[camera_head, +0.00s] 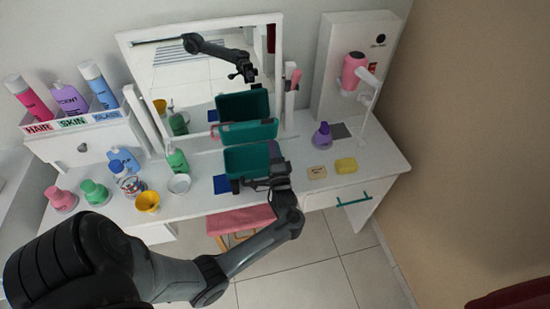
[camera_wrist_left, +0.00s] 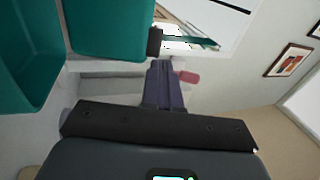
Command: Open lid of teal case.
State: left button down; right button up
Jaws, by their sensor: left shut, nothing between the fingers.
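The teal case (camera_head: 250,160) stands on the white vanity table in front of the mirror. Its lid (camera_head: 248,131) is raised at the back, and the teal inside shows. My left gripper (camera_head: 264,182) is at the front right of the case, shut and empty. In the left wrist view the teal case (camera_wrist_left: 28,62) fills the left side, with another teal panel (camera_wrist_left: 112,28) at the top. The shut fingers (camera_wrist_left: 164,84) are just below and right of that panel; whether they touch it cannot be told. My right gripper is out of view.
The mirror (camera_head: 195,75) behind reflects the case and my arm. A green bottle (camera_head: 177,160) and blue pad (camera_head: 221,184) are left of the case. A purple bottle (camera_head: 322,136), beige soap (camera_head: 317,172) and yellow sponge (camera_head: 346,165) are right. A pink stool (camera_head: 238,220) stands below.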

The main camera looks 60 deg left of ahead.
aim_at(267, 121)
pick_arm(q)
jog(key=x, duration=0.8)
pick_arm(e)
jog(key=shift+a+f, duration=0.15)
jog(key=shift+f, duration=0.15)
